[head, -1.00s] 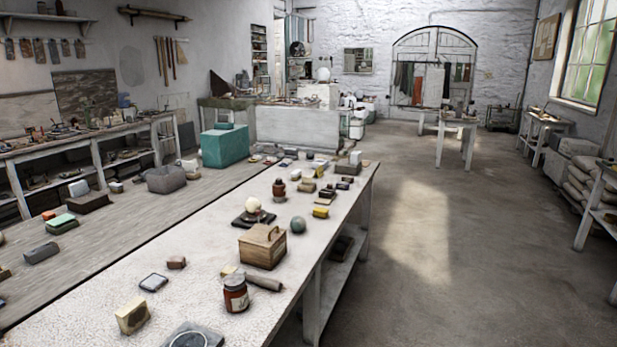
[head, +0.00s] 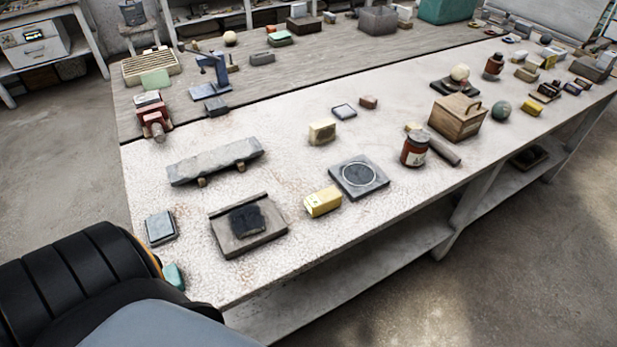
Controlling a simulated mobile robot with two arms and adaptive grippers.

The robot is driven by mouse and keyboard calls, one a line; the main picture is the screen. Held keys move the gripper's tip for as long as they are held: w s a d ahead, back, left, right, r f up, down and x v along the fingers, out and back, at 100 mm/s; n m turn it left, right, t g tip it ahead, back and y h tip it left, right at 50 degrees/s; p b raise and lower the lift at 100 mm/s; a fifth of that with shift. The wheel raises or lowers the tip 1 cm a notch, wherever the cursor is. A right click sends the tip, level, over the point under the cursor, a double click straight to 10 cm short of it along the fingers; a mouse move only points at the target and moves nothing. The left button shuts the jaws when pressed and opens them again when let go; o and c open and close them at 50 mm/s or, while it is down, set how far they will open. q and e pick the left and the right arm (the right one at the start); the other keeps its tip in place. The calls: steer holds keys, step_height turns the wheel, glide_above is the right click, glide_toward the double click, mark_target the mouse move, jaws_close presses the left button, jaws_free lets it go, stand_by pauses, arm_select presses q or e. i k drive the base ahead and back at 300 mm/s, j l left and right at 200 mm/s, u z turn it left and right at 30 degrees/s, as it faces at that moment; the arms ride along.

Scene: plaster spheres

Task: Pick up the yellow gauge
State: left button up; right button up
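A yellow block-shaped thing (head: 323,201), with small dark marks on its near end, lies near the front edge of the white table (head: 290,262). It looks most like the yellow gauge, but I cannot read its marks. Neither gripper is in view. A black ribbed part of my own body fills the lower left corner.
Left of the yellow thing is a grey slab with a black pad (head: 249,220); right of it is a dark square plate with a ring (head: 358,175). A long stone bar (head: 215,160), a red-brown jar (head: 415,150) and a wooden box (head: 457,118) stand around. Floor is open at right.

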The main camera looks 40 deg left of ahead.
mark_target(326, 201)
steer(key=u, duration=1.05)
steer(key=k+j, duration=0.1)
steer(key=j, duration=0.15)
steer(key=u, duration=0.05)
